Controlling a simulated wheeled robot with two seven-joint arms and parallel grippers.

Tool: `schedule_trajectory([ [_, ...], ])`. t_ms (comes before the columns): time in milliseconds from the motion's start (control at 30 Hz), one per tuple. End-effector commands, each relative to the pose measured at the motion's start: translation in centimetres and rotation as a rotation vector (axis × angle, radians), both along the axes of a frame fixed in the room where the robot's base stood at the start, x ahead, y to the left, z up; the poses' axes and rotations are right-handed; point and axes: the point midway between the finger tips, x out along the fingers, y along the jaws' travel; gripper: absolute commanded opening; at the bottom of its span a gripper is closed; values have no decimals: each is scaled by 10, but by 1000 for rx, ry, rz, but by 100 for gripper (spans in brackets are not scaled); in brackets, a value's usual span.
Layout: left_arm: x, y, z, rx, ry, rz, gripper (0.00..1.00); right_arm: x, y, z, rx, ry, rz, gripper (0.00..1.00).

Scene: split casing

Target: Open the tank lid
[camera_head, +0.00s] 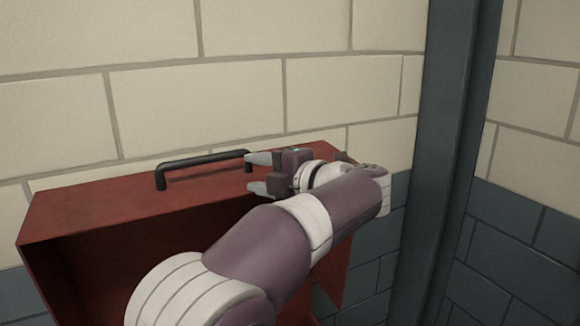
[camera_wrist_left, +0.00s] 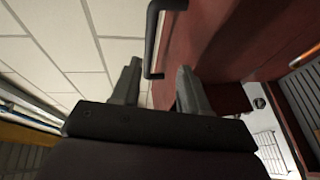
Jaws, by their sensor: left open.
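The tank lid is a red, box-like panel (camera_head: 110,207) with a dark hollow underside, standing against the tiled wall. A black bar handle (camera_head: 205,168) is fixed on its top face. The handle also shows in the left wrist view (camera_wrist_left: 152,40), beside the red surface (camera_wrist_left: 215,40). My left gripper (camera_head: 255,173) is open at the right end of the handle, its fingers pointing left. In the left wrist view the fingers (camera_wrist_left: 158,70) are apart, and the handle's near end appears between their tips. I cannot tell whether they touch it. My left arm hides the lid's right part.
A cream and dark blue tiled wall (camera_head: 220,100) rises right behind the lid. A dark vertical post (camera_head: 448,150) stands to the right. In the left wrist view, a white panel (camera_wrist_left: 268,135) and a grey slatted surface (camera_wrist_left: 300,85) lie at the right.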

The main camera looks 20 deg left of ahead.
Motion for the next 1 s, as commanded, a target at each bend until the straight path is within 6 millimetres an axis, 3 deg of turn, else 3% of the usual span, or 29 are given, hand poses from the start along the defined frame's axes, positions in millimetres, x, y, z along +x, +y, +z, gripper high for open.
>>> schedule_trajectory([
  [167, 1, 15, 13, 27, -36, 17, 44, 0, 0, 13, 0, -1, 0, 43],
  [400, 17, 73, 9, 24, -32, 18, 44, 1, 0, 46, 0, -1, 1, 43],
  [600, 29, 110, 2, 24, -33, 14, 44, 1, 0, 63, 0, -1, 0, 43],
  [733, 32, 120, -2, 22, -33, 12, 44, 1, 0, 66, 0, 0, 0, 43],
  [1000, 33, 121, -4, 22, -36, 10, 44, 1, 0, 65, 0, 0, 0, 43],
])
